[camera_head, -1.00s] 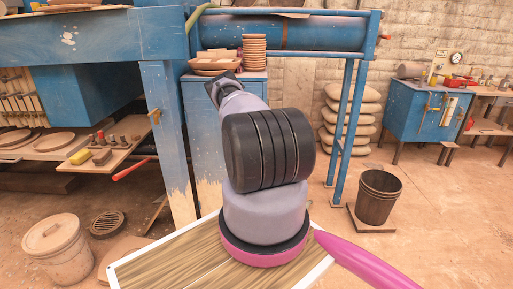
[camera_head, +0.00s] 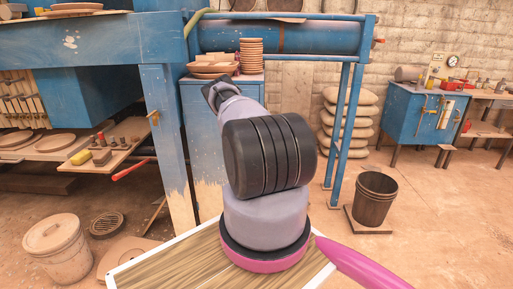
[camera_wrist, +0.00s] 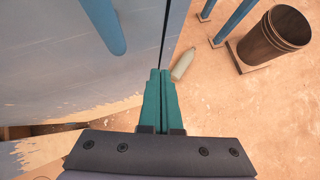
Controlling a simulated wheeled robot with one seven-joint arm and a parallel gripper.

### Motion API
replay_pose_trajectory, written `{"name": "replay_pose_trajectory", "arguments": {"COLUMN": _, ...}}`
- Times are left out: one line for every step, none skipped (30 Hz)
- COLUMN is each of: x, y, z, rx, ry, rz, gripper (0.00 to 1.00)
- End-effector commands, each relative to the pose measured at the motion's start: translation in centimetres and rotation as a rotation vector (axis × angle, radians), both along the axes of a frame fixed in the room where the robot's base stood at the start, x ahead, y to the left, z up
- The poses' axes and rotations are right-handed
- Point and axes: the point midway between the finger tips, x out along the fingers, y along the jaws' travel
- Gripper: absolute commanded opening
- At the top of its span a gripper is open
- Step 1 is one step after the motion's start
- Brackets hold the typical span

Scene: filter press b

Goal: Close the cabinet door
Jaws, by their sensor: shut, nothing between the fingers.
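The blue cabinet (camera_head: 196,115) stands behind my arm in the head view, partly hidden by it. In the wrist view its blue-grey door (camera_wrist: 60,70) fills the left side, with a blue bar handle (camera_wrist: 103,25) at the top. A thin dark gap runs down beside the door's right edge, with a narrow blue-grey strip beyond it. My gripper (camera_wrist: 160,75) has its green fingers shut together and empty. Their tips appear close to the lower end of that gap; I cannot tell whether they touch.
Stacked bowls and plates (camera_head: 251,56) stand on the cabinet. A blue frame (camera_head: 350,125) and a dark bin (camera_head: 374,199) stand to the right. A pale bottle-like object (camera_wrist: 182,65) lies on the floor by the cabinet. A blue bench (camera_head: 160,105) is at left. Open floor lies right.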

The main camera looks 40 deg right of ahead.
Motion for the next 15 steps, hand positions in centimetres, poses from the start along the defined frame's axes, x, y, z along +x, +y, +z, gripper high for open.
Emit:
{"name": "replay_pose_trajectory", "arguments": {"x": 0.1, "y": 0.5, "z": 0.0, "rx": 0.0, "ry": 0.002, "rz": 0.002, "gripper": 0.0}}
{"name": "replay_pose_trajectory", "arguments": {"x": -0.1, "y": 0.7, "z": 0.2, "rx": -0.001, "ry": 0.005, "rz": 0.005, "gripper": 0.0}}
{"name": "replay_pose_trajectory", "arguments": {"x": -0.3, "y": 0.8, "z": 0.4, "rx": -0.002, "ry": 0.006, "rz": 0.005, "gripper": 0.0}}
{"name": "replay_pose_trajectory", "arguments": {"x": -0.5, "y": 1.0, "z": 0.5, "rx": -0.001, "ry": 0.007, "rz": 0.007, "gripper": 0.0}}
{"name": "replay_pose_trajectory", "arguments": {"x": -0.6, "y": 1.2, "z": 0.7, "rx": -0.001, "ry": 0.007, "rz": 0.006, "gripper": 0.0}}
{"name": "replay_pose_trajectory", "arguments": {"x": -0.8, "y": 1.3, "z": 0.9, "rx": -0.001, "ry": 0.008, "rz": 0.006, "gripper": 0.0}}
{"name": "replay_pose_trajectory", "arguments": {"x": -1.0, "y": 1.5, "z": 1.2, "rx": -0.001, "ry": 0.008, "rz": 0.006, "gripper": 0.0}}
{"name": "replay_pose_trajectory", "arguments": {"x": -1.2, "y": 1.6, "z": 1.4, "rx": 0.0, "ry": 0.008, "rz": 0.004, "gripper": 0.0}}
{"name": "replay_pose_trajectory", "arguments": {"x": -1.4, "y": 1.8, "z": 1.9, "rx": -0.001, "ry": 0.007, "rz": 0.002, "gripper": 0.0}}
{"name": "replay_pose_trajectory", "arguments": {"x": -1.6, "y": 2.0, "z": 1.8, "rx": 0.0, "ry": 0.009, "rz": 0.005, "gripper": 0.0}}
{"name": "replay_pose_trajectory", "arguments": {"x": -1.8, "y": 2.2, "z": 2.0, "rx": 0.001, "ry": 0.009, "rz": 0.005, "gripper": 0.0}}
{"name": "replay_pose_trajectory", "arguments": {"x": -2.1, "y": 2.4, "z": 2.3, "rx": 0.0, "ry": 0.011, "rz": 0.006, "gripper": 0.0}}
{"name": "replay_pose_trajectory", "arguments": {"x": -2.3, "y": 2.6, "z": 2.6, "rx": 0.0, "ry": 0.01, "rz": 0.005, "gripper": 0.0}}
{"name": "replay_pose_trajectory", "arguments": {"x": -2.5, "y": 2.8, "z": 3.0, "rx": 0.0, "ry": 0.009, "rz": 0.004, "gripper": 0.0}}
{"name": "replay_pose_trajectory", "arguments": {"x": -2.7, "y": 3.0, "z": 3.5, "rx": -0.002, "ry": 0.008, "rz": 0.004, "gripper": 0.0}}
